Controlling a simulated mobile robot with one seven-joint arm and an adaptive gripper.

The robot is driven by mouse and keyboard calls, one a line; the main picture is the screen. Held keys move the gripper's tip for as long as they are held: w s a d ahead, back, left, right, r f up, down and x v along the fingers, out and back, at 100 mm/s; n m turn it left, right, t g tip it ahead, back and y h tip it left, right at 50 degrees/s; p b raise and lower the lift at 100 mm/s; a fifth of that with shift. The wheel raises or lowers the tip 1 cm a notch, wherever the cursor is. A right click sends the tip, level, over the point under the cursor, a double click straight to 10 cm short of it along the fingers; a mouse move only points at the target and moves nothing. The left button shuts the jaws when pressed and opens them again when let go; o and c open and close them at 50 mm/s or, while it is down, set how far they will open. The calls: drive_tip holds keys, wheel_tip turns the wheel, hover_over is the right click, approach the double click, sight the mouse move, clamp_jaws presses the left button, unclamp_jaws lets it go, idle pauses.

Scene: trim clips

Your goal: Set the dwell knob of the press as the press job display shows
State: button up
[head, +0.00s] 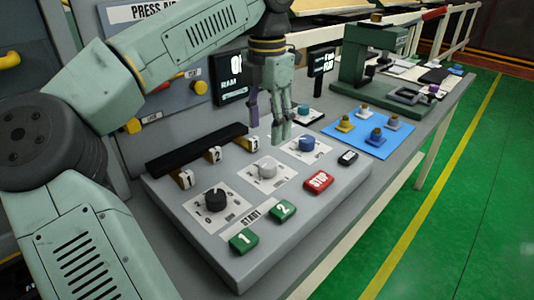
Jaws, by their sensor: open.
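A grey control box holds three knobs on white plates: a black knob (215,198) at the near left, a pale grey knob (266,168) in the middle, and a blue knob (305,142) at the far right. Their labels are too small to tell which is the dwell knob. My gripper (267,131) is open and empty, pointing down above the box behind the pale and blue knobs, apart from them. A dark display (230,88) with white text including "RAM" stands behind, partly hidden by my gripper. A smaller dark sign (322,60) stands right of it.
Green buttons (243,240) and a red STOP button (319,181) line the box's front. Numbered blocks (185,179) sit by a black bar (197,147).

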sight(267, 163)
wheel_tip(267, 163, down, 9)
drive_tip(key=shift+f+p, duration=0.15)
drive_tip(key=shift+p, duration=0.55)
drive_tip(key=c, duration=1.2)
drive_tip(key=shift+o, duration=0.2)
drive_tip(key=m, duration=0.5)
drive_tip(key=shift+m+b, duration=0.3)
drive_tip(key=shift+m, duration=2.1)
